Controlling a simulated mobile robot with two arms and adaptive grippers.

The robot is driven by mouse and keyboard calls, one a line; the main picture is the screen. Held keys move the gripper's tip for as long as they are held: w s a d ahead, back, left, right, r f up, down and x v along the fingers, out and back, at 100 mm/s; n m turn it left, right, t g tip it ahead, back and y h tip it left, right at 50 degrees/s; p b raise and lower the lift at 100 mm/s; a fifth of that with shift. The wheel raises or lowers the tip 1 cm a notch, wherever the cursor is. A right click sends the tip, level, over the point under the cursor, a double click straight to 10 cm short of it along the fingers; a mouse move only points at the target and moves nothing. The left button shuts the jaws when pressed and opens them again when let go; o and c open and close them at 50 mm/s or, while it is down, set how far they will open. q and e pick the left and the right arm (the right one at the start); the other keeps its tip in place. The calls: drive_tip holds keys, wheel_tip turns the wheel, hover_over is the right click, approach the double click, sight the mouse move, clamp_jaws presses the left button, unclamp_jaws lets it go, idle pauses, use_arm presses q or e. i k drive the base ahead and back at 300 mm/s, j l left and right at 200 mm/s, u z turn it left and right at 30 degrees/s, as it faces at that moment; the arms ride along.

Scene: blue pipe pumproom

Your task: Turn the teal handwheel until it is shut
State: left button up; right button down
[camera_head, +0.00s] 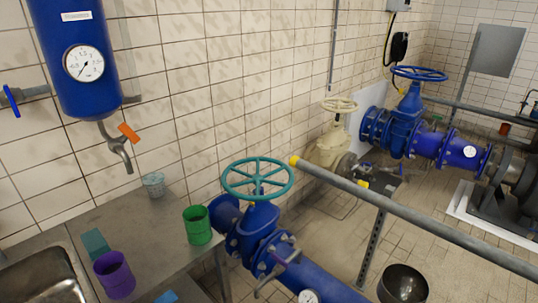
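The teal handwheel (231,186) sits on top of the blue valve (262,220) in the lower middle of the head view. It is a spoked ring on an upright stem, seen from above at a slant. Whether the valve is open or shut cannot be told from the wheel. Neither of my grippers shows in this view, and nothing touches the wheel.
A grey rail with a yellow end (400,211) runs close to the wheel's right side. A metal counter (145,228) at left holds a green cup (197,226) and a purple cup (114,276). A dark bowl (403,284) is at lower right. A blue handwheel (419,73) stands farther back.

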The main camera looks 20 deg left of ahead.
sight(257, 179)
drive_tip(key=i+j, duration=0.3)
drive_tip(key=i, duration=0.2)
drive_tip(key=i+j+z, duration=0.1)
drive_tip(key=i+j, duration=0.2)
drive_tip(key=i, duration=0.15)
